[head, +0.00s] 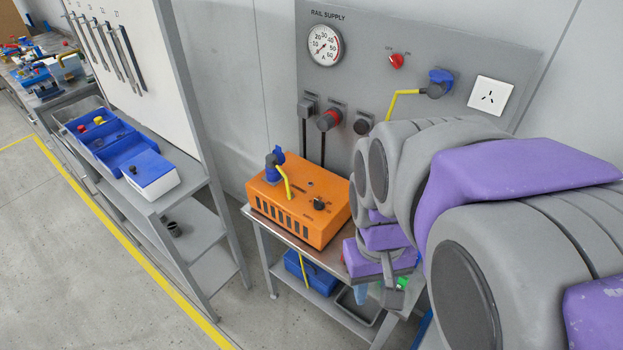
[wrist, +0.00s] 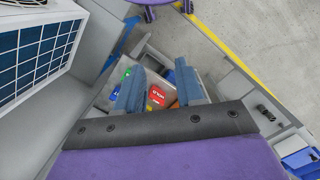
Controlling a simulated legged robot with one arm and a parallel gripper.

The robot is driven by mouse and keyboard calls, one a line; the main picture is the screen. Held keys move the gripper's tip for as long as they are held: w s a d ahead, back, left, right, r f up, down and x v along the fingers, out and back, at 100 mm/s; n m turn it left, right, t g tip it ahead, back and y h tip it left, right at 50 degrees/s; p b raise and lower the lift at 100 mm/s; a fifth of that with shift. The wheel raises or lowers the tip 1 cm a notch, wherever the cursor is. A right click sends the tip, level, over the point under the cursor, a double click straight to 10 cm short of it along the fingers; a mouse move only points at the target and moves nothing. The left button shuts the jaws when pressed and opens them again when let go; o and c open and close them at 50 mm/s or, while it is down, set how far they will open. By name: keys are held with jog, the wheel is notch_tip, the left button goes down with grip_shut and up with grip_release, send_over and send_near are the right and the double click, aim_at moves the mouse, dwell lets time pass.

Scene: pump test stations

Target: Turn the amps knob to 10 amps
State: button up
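The orange box (head: 290,208) stands on a metal table against the grey wall. A small black knob (head: 318,202) sits on its top face, above a small label that looks like AMPS. The knob's setting is too small to read. In the wrist view my gripper (wrist: 160,86) has its two blue-grey fingers apart, with nothing held between them. In the head view my gripper hangs to the right of the orange box, apart from it and partly hidden by my arm. The knob does not show clearly in the wrist view.
A grey shelf rack (head: 200,225) with blue bins stands left. Floor is clear left.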

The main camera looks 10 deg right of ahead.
jog(key=w+d+r+h, duration=0.1)
jog(key=w+d+r, duration=0.1)
jog(key=w, duration=0.6)
jog(key=w+d+r, duration=0.1)
jog(key=w+d, duration=0.1)
jog(key=w, duration=0.6)
jog(key=n+t+y, duration=0.1)
jog(key=n+t, duration=0.1)
jog(key=n, duration=0.7)
send_over(319, 201)
notch_tip(319, 201, down, 11)
notch_tip(319, 201, down, 17)
jog(key=shift+r+b, duration=0.1)
jog(key=shift+b, duration=1)
grip_shut()
